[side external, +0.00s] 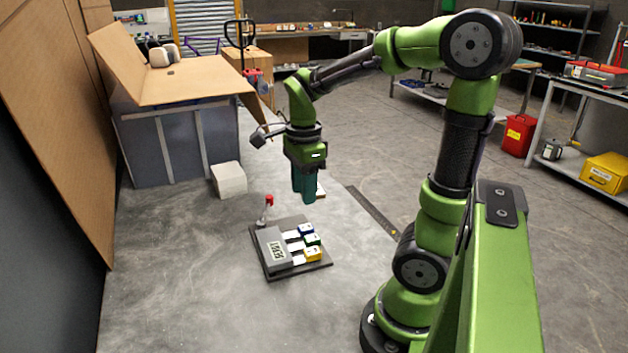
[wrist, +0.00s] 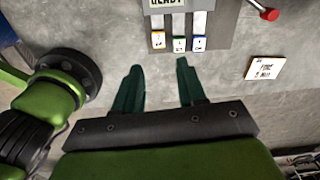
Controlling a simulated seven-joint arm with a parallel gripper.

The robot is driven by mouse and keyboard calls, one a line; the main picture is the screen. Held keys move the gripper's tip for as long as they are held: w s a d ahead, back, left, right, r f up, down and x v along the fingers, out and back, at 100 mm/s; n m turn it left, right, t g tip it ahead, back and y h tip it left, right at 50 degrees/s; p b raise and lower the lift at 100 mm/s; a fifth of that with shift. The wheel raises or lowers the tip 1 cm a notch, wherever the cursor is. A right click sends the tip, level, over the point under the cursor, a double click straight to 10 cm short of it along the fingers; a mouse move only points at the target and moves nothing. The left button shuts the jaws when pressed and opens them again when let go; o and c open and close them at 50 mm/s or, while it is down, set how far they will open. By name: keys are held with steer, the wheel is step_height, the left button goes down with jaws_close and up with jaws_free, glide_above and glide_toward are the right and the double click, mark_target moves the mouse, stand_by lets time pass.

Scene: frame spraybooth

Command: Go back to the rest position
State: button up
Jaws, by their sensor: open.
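My gripper (side external: 305,188) hangs pointing down above the concrete floor, behind a dark board in the side external view. In the wrist view its two green fingers (wrist: 160,85) are spread apart with bare floor between them, so it is open and empty. The dark board (side external: 272,272) carries a grey box with a lettered label and several white sliders with blue, green and yellow ends. In the wrist view the coloured slider ends (wrist: 179,44) lie just beyond the fingertips, not touched.
A red-topped lever (side external: 268,201) stands at the board's back corner. A small labelled card (wrist: 265,69) lies on the floor to the right in the wrist view. A pale block (side external: 229,179) and a cardboard-topped grey booth (side external: 165,140) stand at the left. Floor in front of the board is clear.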

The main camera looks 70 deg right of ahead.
steer(key=s+a+r+n+t+y, duration=0.1)
steer(key=a+r+n+t, duration=0.1)
steer(key=a+n, duration=0.5)
steer(key=s+a+r+n+t+y, duration=0.1)
steer(key=a+r+n+t, duration=0.2)
steer(key=n, duration=1.2)
steer(key=a+t, duration=0.2)
steer(key=a, duration=0.3)
steer(key=shift+r, duration=0.35)
steer(key=shift+a, duration=0.1)
steer(key=shift+c, duration=0.3)
